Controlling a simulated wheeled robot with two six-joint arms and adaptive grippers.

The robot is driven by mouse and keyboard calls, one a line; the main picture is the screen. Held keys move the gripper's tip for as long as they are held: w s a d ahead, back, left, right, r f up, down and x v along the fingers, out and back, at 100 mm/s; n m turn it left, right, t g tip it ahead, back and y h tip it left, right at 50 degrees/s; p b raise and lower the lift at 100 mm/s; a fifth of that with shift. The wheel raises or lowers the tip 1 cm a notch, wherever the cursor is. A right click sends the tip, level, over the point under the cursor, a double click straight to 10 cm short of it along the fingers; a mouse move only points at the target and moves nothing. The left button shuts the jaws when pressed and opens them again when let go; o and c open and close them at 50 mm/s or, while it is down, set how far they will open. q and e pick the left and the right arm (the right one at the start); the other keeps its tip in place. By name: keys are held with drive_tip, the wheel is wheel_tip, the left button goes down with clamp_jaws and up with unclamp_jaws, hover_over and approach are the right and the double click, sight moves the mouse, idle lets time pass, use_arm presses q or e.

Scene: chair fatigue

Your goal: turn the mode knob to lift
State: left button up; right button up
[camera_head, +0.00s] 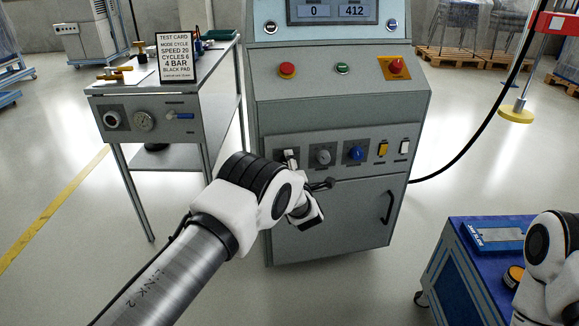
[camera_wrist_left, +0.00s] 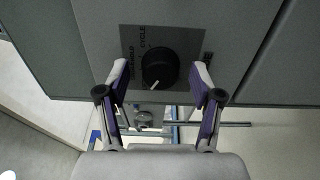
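The mode knob (camera_wrist_left: 160,67) is black and round with a white pointer line, on a dark label plate (camera_wrist_left: 190,40) in the left wrist view. The pointer aims down and slightly left there. "CYCLE" reads on the plate's left part; other lettering is hard to read. My left gripper (camera_wrist_left: 158,82) is open, one finger on each side of the knob, with visible gaps. In the head view my left gripper (camera_head: 291,162) is at the leftmost control of the cabinet's lower panel and mostly hides it. My right arm shows at the lower right; its gripper is out of view.
The grey cabinet (camera_head: 340,110) also carries a grey knob (camera_head: 323,155), a blue knob (camera_head: 355,153), yellow and white switches, and red buttons above. A side table (camera_head: 190,95) with a test card (camera_head: 177,57) stands left. A blue cart (camera_head: 465,262) is at lower right.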

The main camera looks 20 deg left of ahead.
use_arm(q)
drive_tip(key=shift+s, duration=0.1)
drive_tip(key=v, duration=0.7)
drive_tip(key=shift+s, duration=0.15)
drive_tip(key=shift+d+f, duration=0.1)
